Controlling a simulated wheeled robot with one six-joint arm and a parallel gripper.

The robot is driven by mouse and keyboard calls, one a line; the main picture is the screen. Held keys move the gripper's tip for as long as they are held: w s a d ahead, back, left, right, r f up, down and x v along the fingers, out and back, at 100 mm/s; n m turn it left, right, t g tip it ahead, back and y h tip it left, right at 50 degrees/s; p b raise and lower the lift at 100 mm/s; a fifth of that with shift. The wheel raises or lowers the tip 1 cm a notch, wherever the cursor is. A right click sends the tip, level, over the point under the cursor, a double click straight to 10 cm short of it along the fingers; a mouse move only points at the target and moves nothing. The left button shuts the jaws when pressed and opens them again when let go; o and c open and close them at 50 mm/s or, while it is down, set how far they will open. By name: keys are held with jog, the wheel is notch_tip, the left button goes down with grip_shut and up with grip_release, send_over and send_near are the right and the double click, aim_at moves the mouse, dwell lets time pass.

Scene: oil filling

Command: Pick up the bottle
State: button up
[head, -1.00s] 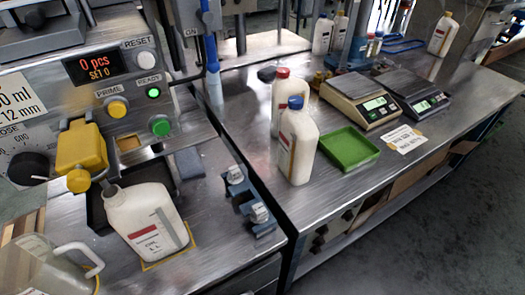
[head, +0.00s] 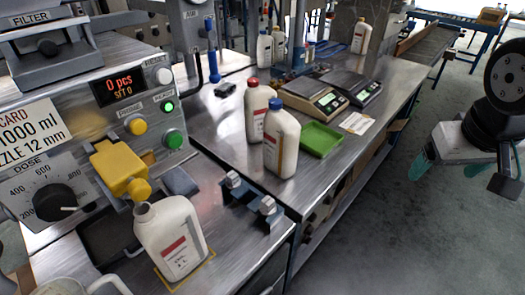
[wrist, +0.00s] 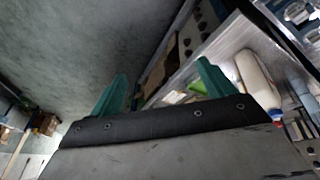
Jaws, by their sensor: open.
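An open white bottle (head: 172,240) with a red-and-white label stands, uncapped, on the filling machine's plate, its mouth near the yellow nozzle (head: 122,170). On the bench to the right stand a white bottle with a blue cap (head: 282,142) and, just behind it, one with a red cap (head: 258,108). My gripper (wrist: 162,75) has its two teal fingers spread and empty. In the head view the gripper (head: 424,172) hangs at the right over the floor, well apart from the bottles. A white bottle (wrist: 255,80) shows at the right of the wrist view.
A green tray (head: 321,139) and two scales (head: 312,97) are on the bench. A blue clamp-like fixture (head: 250,200) sits at the machine table's edge. A clear jug (head: 75,286) is at lower left. More bottles stand at the back. The floor at right is free.

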jog(key=w+a+f+n+t, duration=0.2)
jog(key=w+t, duration=0.1)
jog(key=w, duration=0.9)
jog(key=n+t+y, duration=0.2)
jog(key=n+y, duration=0.5)
jog(key=y, duration=0.4)
send_near(292, 124)
jog(key=x, duration=0.7)
jog(key=shift+y, duration=0.3)
jog(key=x, duration=0.7)
jog(key=shift+w+f, duration=0.15)
jog(key=shift+f, duration=0.05)
jog(key=shift+r, duration=0.1)
grip_shut()
